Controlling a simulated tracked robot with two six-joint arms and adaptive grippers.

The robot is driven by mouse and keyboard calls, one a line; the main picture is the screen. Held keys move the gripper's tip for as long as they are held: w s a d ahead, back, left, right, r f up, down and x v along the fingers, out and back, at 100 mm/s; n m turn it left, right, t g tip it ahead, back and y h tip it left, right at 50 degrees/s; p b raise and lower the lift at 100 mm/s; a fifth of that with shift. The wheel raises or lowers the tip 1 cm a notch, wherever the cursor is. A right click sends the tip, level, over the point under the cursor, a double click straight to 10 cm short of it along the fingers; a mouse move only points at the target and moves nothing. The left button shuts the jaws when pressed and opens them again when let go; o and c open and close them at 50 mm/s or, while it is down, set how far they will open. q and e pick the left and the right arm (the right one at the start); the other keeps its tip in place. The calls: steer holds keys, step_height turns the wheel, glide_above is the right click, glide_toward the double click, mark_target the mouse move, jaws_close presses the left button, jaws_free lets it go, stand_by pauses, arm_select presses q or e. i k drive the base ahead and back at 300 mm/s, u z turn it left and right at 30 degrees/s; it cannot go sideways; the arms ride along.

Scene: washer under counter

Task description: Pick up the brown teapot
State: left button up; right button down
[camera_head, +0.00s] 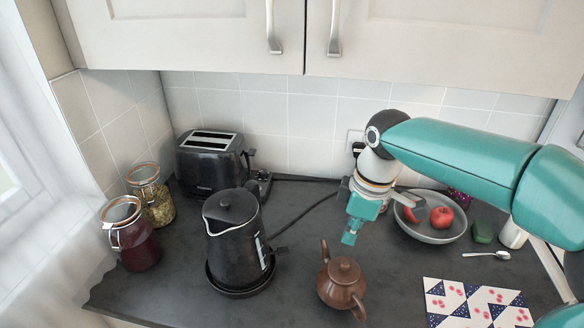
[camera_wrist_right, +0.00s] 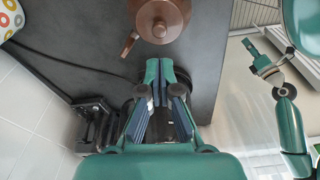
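The brown teapot (camera_head: 342,284) stands upright on the dark counter, right of the black kettle.
The black kettle (camera_head: 236,240) stands left of the teapot, with the toaster (camera_head: 208,160) behind. Two glass jars (camera_head: 130,238) stand far left. A bowl (camera_head: 432,230) with red apples, a spoon (camera_head: 486,255) and a patterned cloth (camera_head: 476,304) are right. Cupboards (camera_head: 190,35) hang above.

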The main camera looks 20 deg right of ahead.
mark_target(337, 297)
steer(key=k, duration=1)
